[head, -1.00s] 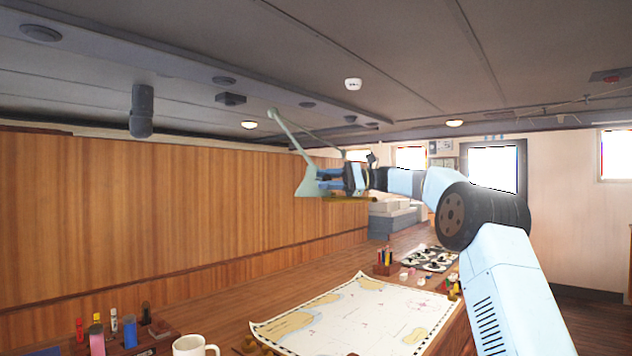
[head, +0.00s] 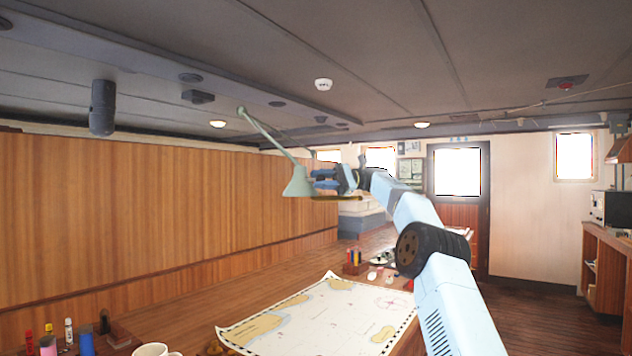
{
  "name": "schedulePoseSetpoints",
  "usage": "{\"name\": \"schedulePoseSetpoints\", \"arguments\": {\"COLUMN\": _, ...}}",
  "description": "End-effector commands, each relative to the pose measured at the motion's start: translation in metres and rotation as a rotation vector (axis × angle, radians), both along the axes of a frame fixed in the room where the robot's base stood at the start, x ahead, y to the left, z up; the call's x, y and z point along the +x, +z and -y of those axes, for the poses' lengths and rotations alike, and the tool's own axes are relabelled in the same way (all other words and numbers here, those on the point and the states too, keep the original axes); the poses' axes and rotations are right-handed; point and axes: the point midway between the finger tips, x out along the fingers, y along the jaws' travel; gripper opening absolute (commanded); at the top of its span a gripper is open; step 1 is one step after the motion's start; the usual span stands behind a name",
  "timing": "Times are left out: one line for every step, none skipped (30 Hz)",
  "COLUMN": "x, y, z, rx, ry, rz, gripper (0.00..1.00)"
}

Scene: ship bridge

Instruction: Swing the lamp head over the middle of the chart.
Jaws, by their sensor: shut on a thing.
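The pale green lamp head (head: 299,183) hangs on a thin green arm (head: 262,133) in the middle of the head view. Its cone opens downward. My gripper (head: 322,181) comes from the right and is shut on the lamp head's right side; the exact contact is small and partly hidden. The chart (head: 325,312) lies flat on the wooden table below, its lower edge cut off by the frame. The lamp head appears above the chart in the picture, slightly left of its middle; its depth over the chart is hard to tell.
Pens in a holder (head: 354,262) stand at the chart's far edge. A white mug (head: 152,350) and several coloured bottles are at the lower left. A wood-panelled wall (head: 140,210) runs along the left. The air around the lamp is clear.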

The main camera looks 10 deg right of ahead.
Motion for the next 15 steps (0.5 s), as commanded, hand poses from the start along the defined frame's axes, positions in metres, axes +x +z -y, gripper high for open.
{"name": "schedulePoseSetpoints", "arguments": {"x": 0.0038, "y": -0.0085, "z": 0.0025, "rx": -0.009, "ry": 0.002, "rz": -0.012, "gripper": 0.0}}
{"name": "schedulePoseSetpoints", "arguments": {"x": 0.0039, "y": -0.0085, "z": 0.0033, "rx": -0.008, "ry": 0.002, "rz": -0.011, "gripper": 0.0}}
{"name": "schedulePoseSetpoints", "arguments": {"x": 0.0042, "y": -0.0086, "z": 0.0043, "rx": -0.008, "ry": 0.002, "rz": -0.011, "gripper": 0.0}}
{"name": "schedulePoseSetpoints", "arguments": {"x": 0.0043, "y": -0.0088, "z": 0.0047, "rx": -0.009, "ry": 0.002, "rz": -0.012, "gripper": 0.0}}
{"name": "schedulePoseSetpoints", "arguments": {"x": 0.0044, "y": -0.0088, "z": 0.0052, "rx": -0.009, "ry": 0.002, "rz": -0.012, "gripper": 0.0}}
{"name": "schedulePoseSetpoints", "arguments": {"x": 0.0046, "y": -0.009, "z": 0.0057, "rx": -0.008, "ry": 0.001, "rz": -0.012, "gripper": 0.0}}
{"name": "schedulePoseSetpoints", "arguments": {"x": 0.0046, "y": -0.0091, "z": 0.006, "rx": -0.008, "ry": 0.001, "rz": -0.012, "gripper": 0.0}}
{"name": "schedulePoseSetpoints", "arguments": {"x": 0.0046, "y": -0.0091, "z": 0.0062, "rx": -0.008, "ry": 0.001, "rz": -0.013, "gripper": 0.0}}
{"name": "schedulePoseSetpoints", "arguments": {"x": 0.0047, "y": -0.0091, "z": 0.0065, "rx": -0.008, "ry": 0.001, "rz": -0.013, "gripper": 0.0}}
{"name": "schedulePoseSetpoints", "arguments": {"x": 0.0048, "y": -0.0091, "z": 0.0066, "rx": -0.008, "ry": 0.001, "rz": -0.013, "gripper": 0.0}}
{"name": "schedulePoseSetpoints", "arguments": {"x": 0.0048, "y": -0.0093, "z": 0.0067, "rx": -0.008, "ry": 0.001, "rz": -0.013, "gripper": 0.0}}
{"name": "schedulePoseSetpoints", "arguments": {"x": 0.0049, "y": -0.0093, "z": 0.0069, "rx": -0.009, "ry": 0.001, "rz": -0.013, "gripper": 0.0}}
{"name": "schedulePoseSetpoints", "arguments": {"x": 0.0049, "y": -0.0093, "z": 0.007, "rx": -0.009, "ry": 0.001, "rz": -0.013, "gripper": 0.0}}
{"name": "schedulePoseSetpoints", "arguments": {"x": 0.0049, "y": -0.0093, "z": 0.0071, "rx": -0.008, "ry": 0.0, "rz": -0.013, "gripper": 0.0}}
{"name": "schedulePoseSetpoints", "arguments": {"x": 0.0049, "y": -0.0094, "z": 0.0073, "rx": -0.008, "ry": 0.0, "rz": -0.013, "gripper": 0.0}}
